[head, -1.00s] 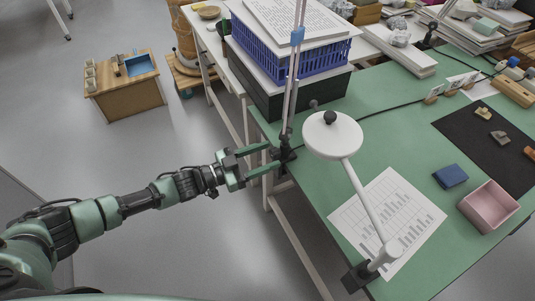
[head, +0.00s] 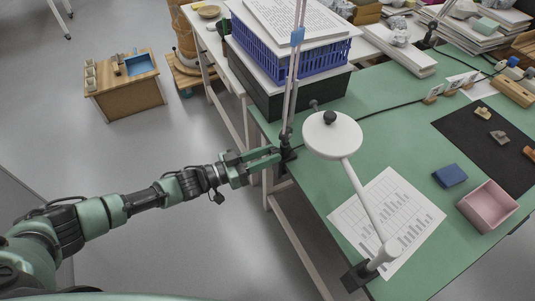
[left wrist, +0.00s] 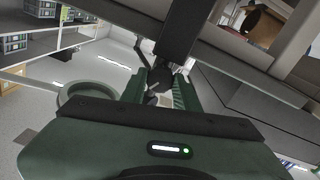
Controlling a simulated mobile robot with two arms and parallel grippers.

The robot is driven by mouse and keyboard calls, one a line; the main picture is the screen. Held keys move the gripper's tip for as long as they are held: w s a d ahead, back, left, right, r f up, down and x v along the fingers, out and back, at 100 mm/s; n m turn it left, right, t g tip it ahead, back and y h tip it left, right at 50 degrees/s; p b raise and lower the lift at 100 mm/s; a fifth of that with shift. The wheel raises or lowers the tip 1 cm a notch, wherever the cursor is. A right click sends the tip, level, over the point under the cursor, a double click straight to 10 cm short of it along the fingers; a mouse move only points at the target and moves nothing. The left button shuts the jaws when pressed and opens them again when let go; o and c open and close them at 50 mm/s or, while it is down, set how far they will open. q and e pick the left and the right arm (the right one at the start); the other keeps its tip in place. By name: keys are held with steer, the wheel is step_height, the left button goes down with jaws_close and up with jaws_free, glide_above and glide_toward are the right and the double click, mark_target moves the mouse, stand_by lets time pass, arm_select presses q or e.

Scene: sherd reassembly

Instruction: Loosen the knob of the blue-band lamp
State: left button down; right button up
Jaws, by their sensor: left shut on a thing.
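The blue-band lamp (head: 297,37) stands at the left edge of the green table, its thin poles upright with a blue band high up. Its dark clamp (head: 287,155) grips the table edge. My left gripper (head: 275,157) reaches in from the left at the clamp, fingers closed together on the clamp's knob. The knob is mostly hidden by the fingers in the head view. In the left wrist view the dark clamp (left wrist: 178,35) comes down from above, and a small dark knob (left wrist: 153,98) shows between the green fingers. My right gripper is not in view.
A white lamp (head: 332,135) is clamped at the table's near edge. A blue crate (head: 315,62) stands behind the blue-band lamp. A printed sheet (head: 415,215), a pink box (head: 488,206) and a blue block (head: 450,176) lie on the table.

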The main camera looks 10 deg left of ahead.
arm_select(q)
steer(key=shift+n, duration=0.9)
steer(key=c, duration=1.1)
jaws_free()
steer(key=shift+o, duration=0.2)
steer(key=v, duration=0.7)
steer(key=shift+s+a+b, duration=0.25)
steer(key=shift+a+b, duration=0.1)
